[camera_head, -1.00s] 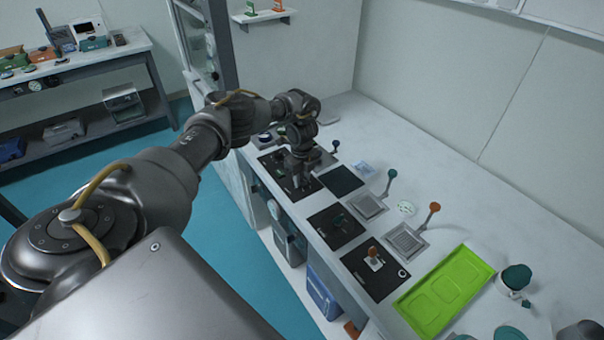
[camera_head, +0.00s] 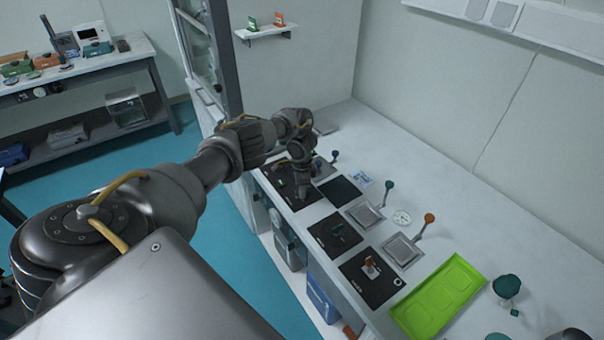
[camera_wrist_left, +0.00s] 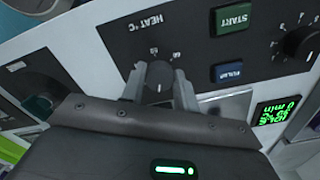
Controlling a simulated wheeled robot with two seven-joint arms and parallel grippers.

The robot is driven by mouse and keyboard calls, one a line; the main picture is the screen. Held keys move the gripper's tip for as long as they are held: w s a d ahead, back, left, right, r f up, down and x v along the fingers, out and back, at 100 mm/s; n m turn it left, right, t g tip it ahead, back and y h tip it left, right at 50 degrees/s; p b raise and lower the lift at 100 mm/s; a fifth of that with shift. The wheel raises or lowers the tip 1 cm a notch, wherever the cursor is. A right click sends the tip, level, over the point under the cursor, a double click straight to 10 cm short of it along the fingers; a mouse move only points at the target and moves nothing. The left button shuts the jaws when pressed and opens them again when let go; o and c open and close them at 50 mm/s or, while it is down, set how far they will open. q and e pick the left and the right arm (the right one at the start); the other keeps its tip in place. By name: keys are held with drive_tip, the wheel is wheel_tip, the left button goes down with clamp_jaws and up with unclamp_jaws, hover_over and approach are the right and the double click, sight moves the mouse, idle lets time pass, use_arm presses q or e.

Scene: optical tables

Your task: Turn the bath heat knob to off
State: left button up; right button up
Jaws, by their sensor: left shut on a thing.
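The heat knob (camera_wrist_left: 158,80) is a dark round knob under the HEAT °C label on a black control panel (camera_wrist_left: 118,38) in the left wrist view. My left gripper (camera_wrist_left: 160,88) has a finger on each side of it and is shut on it. A few scale numbers show around the knob, but I cannot read its setting surely. In the head view my left gripper (camera_head: 303,192) points down at a black panel on the counter's near edge; the knob is hidden there. My right gripper is not in view.
Beside the knob are a START button (camera_wrist_left: 232,17), a blue button (camera_wrist_left: 227,72), another dial (camera_wrist_left: 301,43) and a green-lit display (camera_wrist_left: 278,110).

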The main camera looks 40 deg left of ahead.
use_arm(q)
drive_tip(key=shift+n+p, duration=0.65)
drive_tip(key=shift+n, duration=0.95)
drive_tip(key=o, duration=1)
drive_tip(key=shift+c, duration=0.2)
drive_tip(key=shift+r, duration=0.1)
wheel_tip(320, 180, up, 11)
drive_tip(key=p, duration=0.3)
drive_tip(key=shift+p, duration=0.4)
drive_tip(key=shift+f, duration=0.2)
